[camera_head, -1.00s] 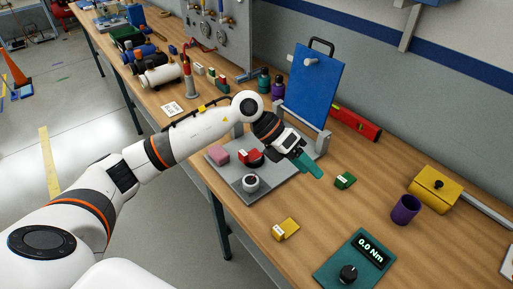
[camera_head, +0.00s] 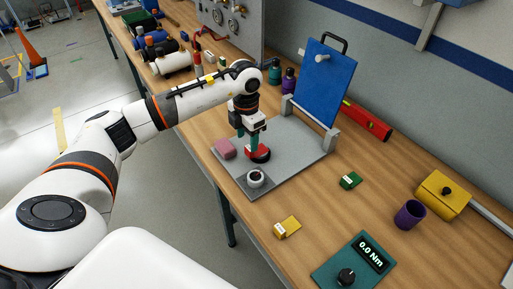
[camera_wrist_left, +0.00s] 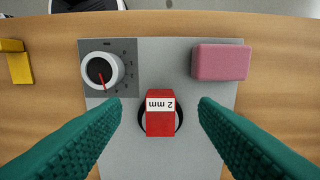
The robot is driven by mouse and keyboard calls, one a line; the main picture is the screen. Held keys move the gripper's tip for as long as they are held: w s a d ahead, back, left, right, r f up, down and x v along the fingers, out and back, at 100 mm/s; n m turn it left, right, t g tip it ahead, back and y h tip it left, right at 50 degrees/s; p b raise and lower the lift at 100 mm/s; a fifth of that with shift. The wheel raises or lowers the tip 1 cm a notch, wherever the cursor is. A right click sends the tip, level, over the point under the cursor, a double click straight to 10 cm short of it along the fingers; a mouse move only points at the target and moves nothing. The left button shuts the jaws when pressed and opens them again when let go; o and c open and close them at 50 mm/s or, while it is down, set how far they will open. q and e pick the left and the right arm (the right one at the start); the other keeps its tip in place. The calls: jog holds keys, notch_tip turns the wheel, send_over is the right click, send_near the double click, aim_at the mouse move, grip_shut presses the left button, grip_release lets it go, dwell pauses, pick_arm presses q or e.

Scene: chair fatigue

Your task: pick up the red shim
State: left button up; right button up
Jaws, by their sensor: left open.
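The red shim (camera_wrist_left: 160,122) is a small block with a white "2 mm" label. It sits over a dark round spot on the grey plate (camera_wrist_left: 205,155). In the head view the red shim (camera_head: 260,154) shows just under my left gripper (camera_head: 251,146). In the left wrist view my left gripper (camera_wrist_left: 160,128) is open, with one teal finger on each side of the shim and apart from it. My right gripper does not show.
A pink block (camera_wrist_left: 222,62) and a dial (camera_wrist_left: 103,70) are on the plate near the shim. A blue panel (camera_head: 318,85) stands at the plate's back. Yellow (camera_head: 287,227) and green (camera_head: 350,181) blocks lie on the wooden table to the right.

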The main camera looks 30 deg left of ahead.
aim_at(248, 148)
pick_arm(q)
notch_tip(248, 148, down, 4)
jog(key=shift+w+f+p, duration=0.1)
jog(key=shift+f+p, duration=0.1)
jog(key=shift+p, duration=0.9)
jog(key=shift+f, duration=0.25)
jog(key=c, duration=1.1)
